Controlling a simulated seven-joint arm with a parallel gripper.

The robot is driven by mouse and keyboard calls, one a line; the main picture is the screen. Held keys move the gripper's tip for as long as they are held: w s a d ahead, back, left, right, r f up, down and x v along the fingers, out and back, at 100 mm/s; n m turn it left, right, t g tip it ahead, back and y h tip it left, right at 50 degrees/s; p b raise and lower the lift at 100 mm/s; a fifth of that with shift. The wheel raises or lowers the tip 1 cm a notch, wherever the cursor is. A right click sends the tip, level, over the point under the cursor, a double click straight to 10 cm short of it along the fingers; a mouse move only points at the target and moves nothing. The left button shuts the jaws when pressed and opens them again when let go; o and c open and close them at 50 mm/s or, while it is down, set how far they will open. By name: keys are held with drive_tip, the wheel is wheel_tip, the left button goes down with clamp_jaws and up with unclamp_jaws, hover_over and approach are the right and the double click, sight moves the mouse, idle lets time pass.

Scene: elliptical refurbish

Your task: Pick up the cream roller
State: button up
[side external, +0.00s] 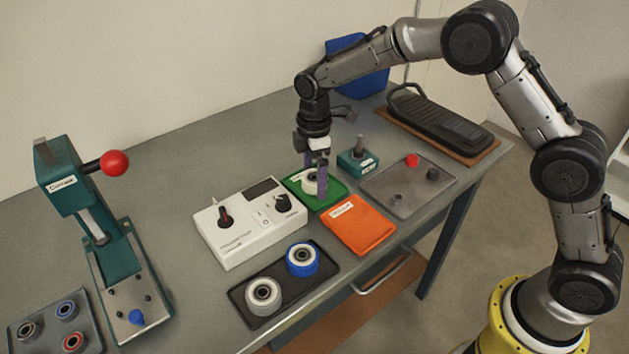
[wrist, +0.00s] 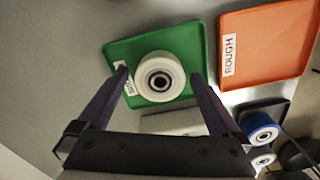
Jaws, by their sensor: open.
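The cream roller (wrist: 147,67) has a dark bearing centre and sits on the green tray (wrist: 117,47) in the wrist view. In the side external view the roller (side external: 308,186) is partly hidden behind my gripper's finger. My gripper (wrist: 160,74) is open and points down over the green tray (side external: 327,201). In the wrist view its two purple fingers lie to the left and right of the roller, with a gap on each side. My gripper (side external: 315,190) also shows in the side external view. I cannot tell whether the fingertips reach the roller's height.
An orange tray (side external: 357,226) labelled ROUGH lies beside the green one. A white control box (side external: 243,236) stands close on the left. A black tray (side external: 283,282) holds a pale roller (side external: 263,296) and a blue roller (side external: 302,259). A teal block (side external: 358,163) stands behind.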

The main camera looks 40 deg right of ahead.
drive_tip(key=c, duration=1.5)
drive_tip(key=shift+o, duration=0.2)
